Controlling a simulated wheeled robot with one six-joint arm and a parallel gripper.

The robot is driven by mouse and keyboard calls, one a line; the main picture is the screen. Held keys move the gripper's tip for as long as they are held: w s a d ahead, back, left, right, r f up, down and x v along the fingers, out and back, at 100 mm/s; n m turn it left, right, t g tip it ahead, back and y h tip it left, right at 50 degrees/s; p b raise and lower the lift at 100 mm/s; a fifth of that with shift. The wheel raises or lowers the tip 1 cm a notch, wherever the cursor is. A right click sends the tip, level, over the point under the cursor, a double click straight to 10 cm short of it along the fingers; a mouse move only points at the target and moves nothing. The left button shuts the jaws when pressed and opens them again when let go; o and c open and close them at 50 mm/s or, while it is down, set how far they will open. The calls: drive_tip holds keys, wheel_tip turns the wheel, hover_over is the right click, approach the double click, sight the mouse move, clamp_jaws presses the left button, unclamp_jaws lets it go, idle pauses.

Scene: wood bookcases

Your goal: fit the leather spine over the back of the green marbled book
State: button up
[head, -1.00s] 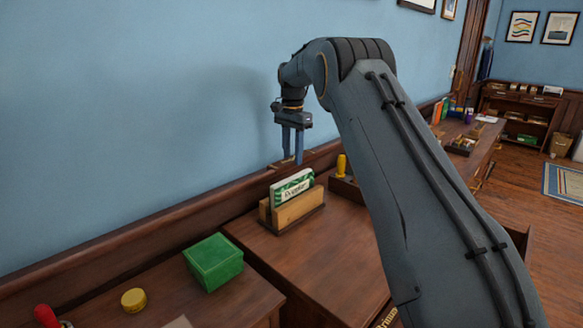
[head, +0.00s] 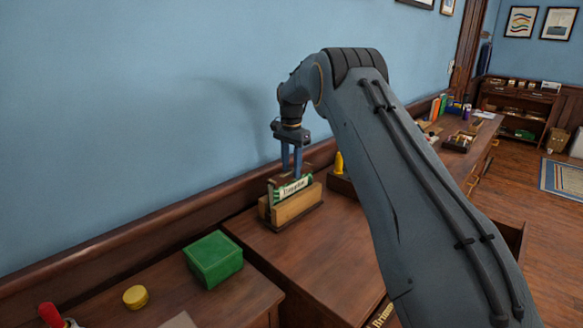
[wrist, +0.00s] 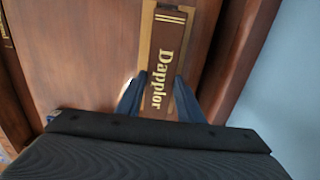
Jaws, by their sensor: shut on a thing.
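The green marbled book (head: 297,188) stands in a wooden holder (head: 296,206) on the desk, its pale title label facing me. My gripper (head: 291,171) is directly above it, fingers pointing down. In the wrist view my gripper (wrist: 160,92) is shut on the leather spine (wrist: 165,48), a brown strip with gold bands and the gold word "Dapplor". In the head view the dark spine is at the book's upper edge, partly behind the fingers. I cannot tell how far down over the book it sits.
A green box (head: 213,259) and a round yellow tin (head: 136,297) are at the lower left. A yellow-handled tool (head: 339,164) stands just right of the holder. The blue wall is close behind. The desk front of the holder is clear.

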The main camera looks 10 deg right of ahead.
sight(291, 172)
drive_tip(key=shift+f, duration=0.25)
drive_tip(key=o, duration=1)
drive_tip(key=shift+o, duration=0.2)
drive_tip(key=shift+r, duration=0.5)
wheel_tip(291, 172, up, 12)
drive_tip(key=b, duration=0.4)
drive_tip(key=s+f+n, duration=0.3)
drive_tip(key=s+f, duration=0.2)
drive_tip(key=s, duration=1)
drive_tip(key=s+f+n, duration=0.4)
drive_tip(key=s+f, duration=0.2)
drive_tip(key=s, duration=0.9)
drive_tip(key=s+f+n, duration=0.4)
drive_tip(key=s+f, duration=0.2)
drive_tip(key=s, duration=0.9)
drive_tip(key=shift+f+t, duration=0.25)
drive_tip(key=shift+t, duration=0.15)
